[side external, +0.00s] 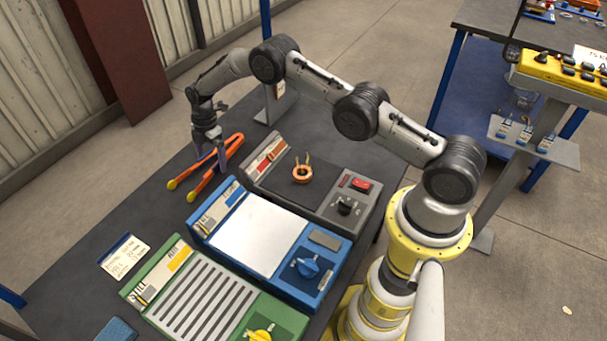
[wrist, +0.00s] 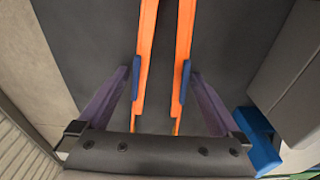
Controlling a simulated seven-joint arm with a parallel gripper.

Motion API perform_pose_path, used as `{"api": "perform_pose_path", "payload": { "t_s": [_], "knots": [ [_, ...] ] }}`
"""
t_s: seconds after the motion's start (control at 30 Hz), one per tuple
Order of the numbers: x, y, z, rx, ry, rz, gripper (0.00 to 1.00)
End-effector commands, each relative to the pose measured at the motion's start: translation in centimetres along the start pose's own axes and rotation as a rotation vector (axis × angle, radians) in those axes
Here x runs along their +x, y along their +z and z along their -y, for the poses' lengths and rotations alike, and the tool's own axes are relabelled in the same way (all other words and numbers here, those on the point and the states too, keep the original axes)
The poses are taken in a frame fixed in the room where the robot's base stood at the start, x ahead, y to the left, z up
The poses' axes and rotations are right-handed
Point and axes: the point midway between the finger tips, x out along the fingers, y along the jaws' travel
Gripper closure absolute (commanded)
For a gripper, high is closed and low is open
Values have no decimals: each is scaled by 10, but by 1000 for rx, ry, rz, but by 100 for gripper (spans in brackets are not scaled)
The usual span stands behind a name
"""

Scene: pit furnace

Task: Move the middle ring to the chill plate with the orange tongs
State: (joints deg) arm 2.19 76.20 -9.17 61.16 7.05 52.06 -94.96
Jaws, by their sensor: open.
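The orange tongs (side external: 208,168) lie on the dark bench at the far left, with yellow ends toward the left. My gripper (side external: 220,160) is open above the tongs. In the wrist view the two orange arms of the tongs (wrist: 148,50) run between my spread fingers (wrist: 161,80); I see no grip on them. A copper ring (side external: 302,173) with two upright prongs sits on the dark plate of a grey unit (side external: 335,203). I see no other ring. A blue unit (side external: 205,232) with a bare pale plate (side external: 262,237) stands beside it; I cannot read which is the chill plate.
A green unit (side external: 275,315) with a slotted top stands in front of the blue one. A paper card (side external: 124,257) and a blue block (side external: 117,330) lie on the bench at left. Bare bench (side external: 165,218) shows between the tongs and the card.

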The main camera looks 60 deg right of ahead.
Motion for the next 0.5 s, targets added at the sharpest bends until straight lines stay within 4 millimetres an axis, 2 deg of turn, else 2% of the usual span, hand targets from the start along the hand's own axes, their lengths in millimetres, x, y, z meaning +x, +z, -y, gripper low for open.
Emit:
{"api": "perform_pose_path", "payload": {
  "t_s": [0.27,0.43,0.47,0.5],
  "knots": [
    [1,0,0,0,0,0,0],
    [0,0,0,0,0,0,31],
    [0,0,0,0,0,0,35],
    [0,0,0,0,0,0,35]
  ]
}}
